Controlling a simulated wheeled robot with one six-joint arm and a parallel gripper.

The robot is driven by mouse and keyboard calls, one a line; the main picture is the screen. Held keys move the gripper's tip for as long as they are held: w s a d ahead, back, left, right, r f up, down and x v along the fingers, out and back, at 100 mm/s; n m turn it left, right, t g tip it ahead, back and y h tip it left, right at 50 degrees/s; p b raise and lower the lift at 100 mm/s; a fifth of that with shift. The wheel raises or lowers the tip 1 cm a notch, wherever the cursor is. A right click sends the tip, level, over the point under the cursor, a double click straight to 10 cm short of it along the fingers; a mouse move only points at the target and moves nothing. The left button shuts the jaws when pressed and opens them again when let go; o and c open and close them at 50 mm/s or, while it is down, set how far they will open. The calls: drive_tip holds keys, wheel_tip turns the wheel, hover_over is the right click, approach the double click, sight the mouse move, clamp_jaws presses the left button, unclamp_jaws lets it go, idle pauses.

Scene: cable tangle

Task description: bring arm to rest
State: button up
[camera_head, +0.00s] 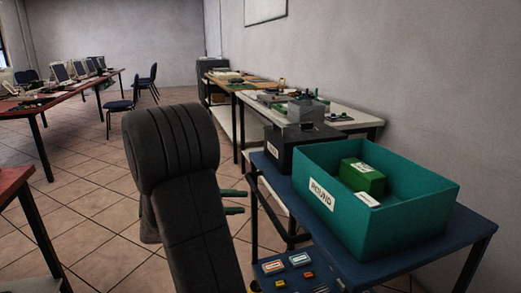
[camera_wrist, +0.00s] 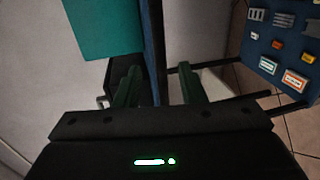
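My gripper (camera_head: 241,202) shows in the head view just right of my dark arm, beside the left side of the blue table. Its two green fingers point right and are apart. In the wrist view my gripper (camera_wrist: 160,78) is open, with a wide gap between the fingers. No held object shows between them; the blue table edge (camera_wrist: 153,45) runs behind the gap. My arm stands raised in the middle of the head view and hides part of the floor.
A teal bin (camera_head: 330,215) with a white label stands on the blue table (camera_head: 455,245) at right, holding a green box (camera_head: 362,180). A dark bin (camera_head: 285,153) stands behind it. A blue panel with small coloured parts (camera_head: 290,270) is in front. Tiled floor (camera_head: 90,190) is open at left.

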sight(264, 202)
drive_tip(key=b+x, duration=0.1)
drive_tip(key=x, duration=0.7)
drive_tip(key=shift+d+b, duration=0.15)
drive_tip(key=shift+b, duration=0.25)
drive_tip(key=shift+f, duration=0.1)
